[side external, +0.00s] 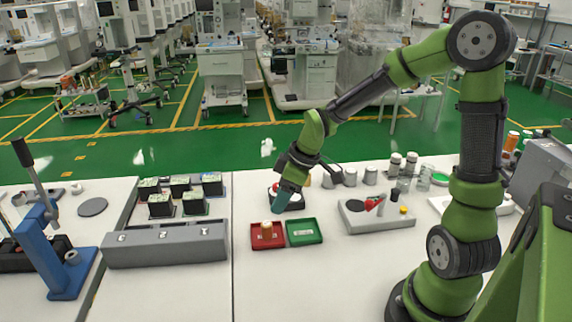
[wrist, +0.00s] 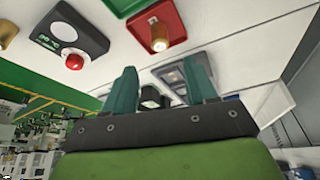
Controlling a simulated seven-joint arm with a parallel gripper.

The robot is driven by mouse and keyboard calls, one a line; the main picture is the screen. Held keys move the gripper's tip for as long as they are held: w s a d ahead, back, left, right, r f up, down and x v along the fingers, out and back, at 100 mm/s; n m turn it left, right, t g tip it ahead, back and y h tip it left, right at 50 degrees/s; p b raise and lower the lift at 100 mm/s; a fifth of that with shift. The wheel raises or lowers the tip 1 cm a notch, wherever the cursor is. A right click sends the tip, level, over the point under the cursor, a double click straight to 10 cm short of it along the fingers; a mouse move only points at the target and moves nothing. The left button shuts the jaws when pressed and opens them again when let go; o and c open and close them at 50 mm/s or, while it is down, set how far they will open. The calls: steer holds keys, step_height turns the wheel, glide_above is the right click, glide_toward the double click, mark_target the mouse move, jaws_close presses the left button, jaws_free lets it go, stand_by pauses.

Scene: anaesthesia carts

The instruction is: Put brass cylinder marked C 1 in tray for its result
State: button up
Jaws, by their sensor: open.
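A brass cylinder (side external: 267,228) stands upright in the red tray (side external: 257,244); no marking is readable on it. The wrist view also shows this cylinder (wrist: 158,38) in the red tray (wrist: 172,16). The green tray (side external: 304,240) is directly right of the red one and looks empty apart from a pale label. Its edge shows in the wrist view (wrist: 122,5). My gripper (side external: 281,203) is open and empty, tilted above and behind the trays, in front of a black device. Its two teal fingers (wrist: 162,78) are spread apart in the wrist view.
The black device (wrist: 62,38) has a round pale plate, a display and a red knob. Another brass-coloured piece (wrist: 7,32) is beyond it. A grey block (side external: 375,216) is right of the trays; a long grey slotted box (side external: 165,246) is left. Bare white table lies in front.

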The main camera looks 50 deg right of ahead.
steer(key=s+a+r+m+t, duration=0.1)
steer(key=s+a+r+m, duration=0.1)
steer(key=s+r+m, duration=0.2)
steer(key=s+a+r+m+t, duration=0.2)
steer(key=s+r+m, duration=0.3)
steer(key=s+r, duration=0.4)
steer(key=shift+s+a+m, duration=0.3)
steer(key=shift+s+a, duration=0.3)
steer(key=shift+a, duration=0.15)
